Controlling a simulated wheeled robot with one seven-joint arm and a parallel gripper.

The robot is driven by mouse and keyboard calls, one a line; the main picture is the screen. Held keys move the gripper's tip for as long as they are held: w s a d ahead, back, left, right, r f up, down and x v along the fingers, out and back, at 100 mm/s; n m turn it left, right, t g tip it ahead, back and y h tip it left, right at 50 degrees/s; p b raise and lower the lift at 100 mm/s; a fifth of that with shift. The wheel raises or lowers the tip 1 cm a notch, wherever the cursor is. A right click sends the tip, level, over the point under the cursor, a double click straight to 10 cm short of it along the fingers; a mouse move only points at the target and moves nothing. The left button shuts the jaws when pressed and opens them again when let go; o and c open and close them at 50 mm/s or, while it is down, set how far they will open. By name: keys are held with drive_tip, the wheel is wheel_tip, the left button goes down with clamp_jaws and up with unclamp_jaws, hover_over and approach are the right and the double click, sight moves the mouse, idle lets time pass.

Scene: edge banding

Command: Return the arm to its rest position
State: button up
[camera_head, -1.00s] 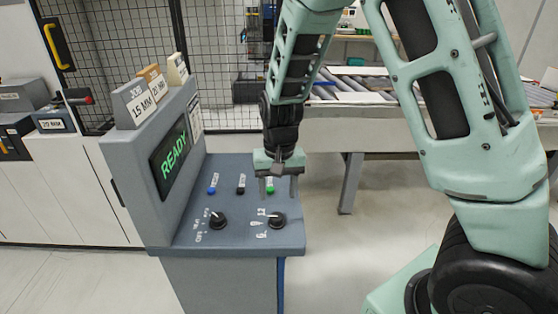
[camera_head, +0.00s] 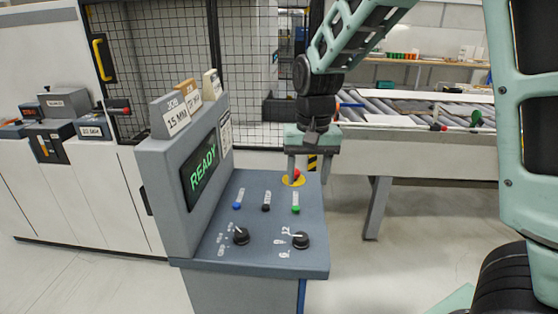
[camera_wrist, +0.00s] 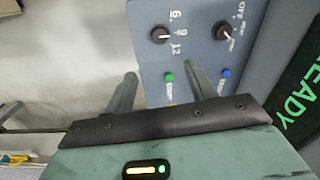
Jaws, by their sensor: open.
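My gripper (camera_head: 302,170) is open and empty, pointing down above the back right part of the control panel (camera_head: 226,255). In the head view its fingers are near the red emergency button (camera_head: 296,175) on its yellow base; I cannot tell whether they touch it. In the wrist view my gripper (camera_wrist: 163,80) shows its two fingers spread apart. The green button (camera_head: 296,208), black button (camera_head: 266,207) and blue button (camera_head: 237,205) sit in a row. Two black knobs, the left knob (camera_head: 241,236) and the right knob (camera_head: 301,240), are nearer the front. The screen (camera_head: 199,171) reads READY.
Job cards (camera_head: 175,113) stand on top of the console. A roller conveyor (camera_head: 400,112) with panels is behind to the right. A mesh guard (camera_head: 160,65) and a white cabinet (camera_head: 105,190) are at the left. The floor (camera_head: 420,220) right of the console is open.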

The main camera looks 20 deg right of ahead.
drive_tip(key=s+a+f+n+b, duration=0.3)
drive_tip(key=s+a+n, duration=0.3)
drive_tip(key=s, duration=0.5)
drive_tip(key=s+a+f+n+b, duration=0.3)
drive_tip(key=s+a+n, duration=0.3)
drive_tip(key=s+a, duration=0.3)
drive_tip(key=s+f, duration=0.1)
drive_tip(key=s, duration=0.2)
drive_tip(key=shift+s+f, duration=0.2)
drive_tip(key=shift+f, duration=0.05)
